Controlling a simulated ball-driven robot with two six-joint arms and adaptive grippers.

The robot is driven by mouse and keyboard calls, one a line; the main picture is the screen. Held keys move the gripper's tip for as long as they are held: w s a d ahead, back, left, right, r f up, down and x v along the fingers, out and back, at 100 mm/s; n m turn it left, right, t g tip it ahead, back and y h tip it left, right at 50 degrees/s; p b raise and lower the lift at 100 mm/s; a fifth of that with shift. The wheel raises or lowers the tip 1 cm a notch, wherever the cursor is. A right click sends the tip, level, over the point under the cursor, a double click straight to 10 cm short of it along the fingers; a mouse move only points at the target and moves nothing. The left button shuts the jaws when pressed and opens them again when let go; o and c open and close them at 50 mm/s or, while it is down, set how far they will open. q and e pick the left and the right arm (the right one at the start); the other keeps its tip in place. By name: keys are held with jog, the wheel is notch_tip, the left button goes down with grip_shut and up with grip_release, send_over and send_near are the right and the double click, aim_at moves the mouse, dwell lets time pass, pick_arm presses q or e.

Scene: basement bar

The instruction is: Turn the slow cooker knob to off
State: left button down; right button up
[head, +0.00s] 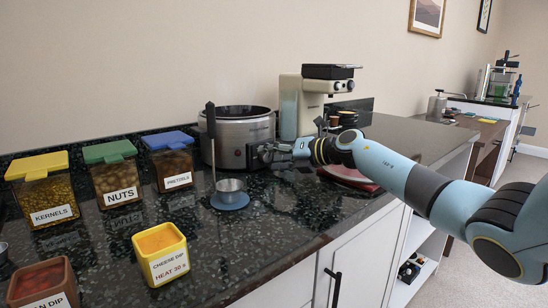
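The slow cooker (232,137) is a round silver pot with a dark open top, standing on the dark speckled counter against the wall. My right gripper (267,153) is at the right part of that front, close to or touching the panel. The knob is hidden behind the gripper or too small to make out. I cannot tell whether the fingers are open or shut. My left gripper is not in view.
A ladle (211,140) stands upright just left of the cooker front, by a metal cup on a blue coaster (230,201). Lidded jars (118,180) and a cheese dip tub (161,254) are at left. A coffee machine (300,104) is behind right; a red board (350,177) lies under my arm.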

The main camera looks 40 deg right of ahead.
grip_shut()
jog(key=shift+a+r+n+h+p, duration=0.1)
jog(key=shift+r+n+h+p, duration=0.25)
jog(key=shift+p, duration=0.6)
jog(key=n+h+p, duration=0.2)
jog(key=p, duration=0.2)
jog(key=n+h+p, duration=0.2)
jog(key=n+p, duration=0.1)
jog(key=p, duration=0.2)
jog(key=a+n+h+p, duration=0.1)
jog(key=n+h+p, duration=0.1)
jog(key=n+p, duration=0.1)
jog(key=shift+n+p, duration=0.25)
jog(key=shift+p, duration=0.65)
jog(key=shift+a+f+n+h+p, duration=0.1)
jog(key=shift+n+h+p, duration=0.25)
jog(key=shift+n+p, duration=0.3)
jog(key=shift+f+n+t+h+p, duration=0.2)
jog(key=shift+n+t+h+p, duration=0.1)
jog(key=shift+n+h+p, duration=0.25)
jog(key=shift+a+f+n, duration=0.1)
jog(key=shift+f+n, duration=0.05)
jog(key=shift+n, duration=0.55)
jog(key=shift+f+n+t+h+b, duration=0.15)
jog(key=shift+n+t+h+b, duration=0.3)
jog(key=shift+n+b, duration=0.25)
jog(key=shift+s+a+f+n+t+h+b, duration=0.1)
jog(key=shift+n+t+h+b, duration=0.55)
jog(key=shift+n+b, duration=0.9)
